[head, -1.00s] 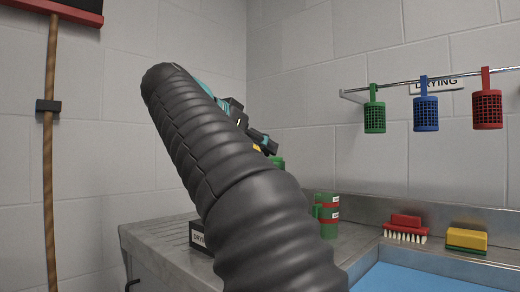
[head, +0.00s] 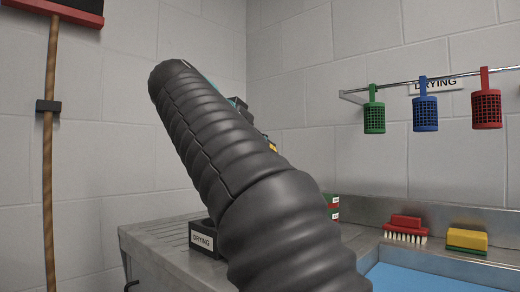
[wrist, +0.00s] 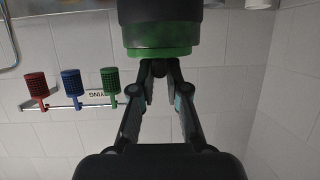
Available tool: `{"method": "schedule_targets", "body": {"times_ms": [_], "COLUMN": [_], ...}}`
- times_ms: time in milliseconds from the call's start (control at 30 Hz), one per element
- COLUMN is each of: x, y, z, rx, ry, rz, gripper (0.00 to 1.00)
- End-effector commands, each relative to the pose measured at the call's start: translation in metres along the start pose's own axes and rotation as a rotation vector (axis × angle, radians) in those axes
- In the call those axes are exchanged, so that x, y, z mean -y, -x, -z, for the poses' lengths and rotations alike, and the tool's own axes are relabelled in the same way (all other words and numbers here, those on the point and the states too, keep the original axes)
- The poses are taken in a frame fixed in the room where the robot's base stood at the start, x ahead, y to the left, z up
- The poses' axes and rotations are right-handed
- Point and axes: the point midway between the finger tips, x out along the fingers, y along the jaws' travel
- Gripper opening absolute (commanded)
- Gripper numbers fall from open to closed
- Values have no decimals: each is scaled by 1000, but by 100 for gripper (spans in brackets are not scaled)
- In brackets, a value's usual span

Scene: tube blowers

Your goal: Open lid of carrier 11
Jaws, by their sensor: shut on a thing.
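In the wrist view my gripper (wrist: 160,72) has its two fingers drawn together at the lower edge of a dark cylinder with a green band (wrist: 162,53). The gripper is shut on this green-banded cylinder; its upper part runs out of the picture. No number or label shows on it, so I cannot tell whether it is carrier 11 or its lid. In the head view my thick black arm covers most of the gripper and what it holds. A green carrier with red bands (head: 333,207) stands on the counter, partly hidden behind the arm.
A red brush (head: 406,226) and a yellow-green sponge (head: 466,240) lie by the blue basin (head: 420,280). Green (head: 374,118), blue (head: 425,112) and red (head: 487,109) baskets hang from a wall rail.

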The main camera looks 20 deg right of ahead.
Motion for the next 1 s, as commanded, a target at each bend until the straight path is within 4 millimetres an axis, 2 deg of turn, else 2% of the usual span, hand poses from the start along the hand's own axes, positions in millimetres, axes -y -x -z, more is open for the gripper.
{"method": "schedule_targets", "body": {"times_ms": [400,1000], "x": [-23,-42], "y": [-4,-15], "z": [1,8], "rx": [-2,-1], "ry": [120,266], "rz": [300,646], "gripper": [0,0]}}
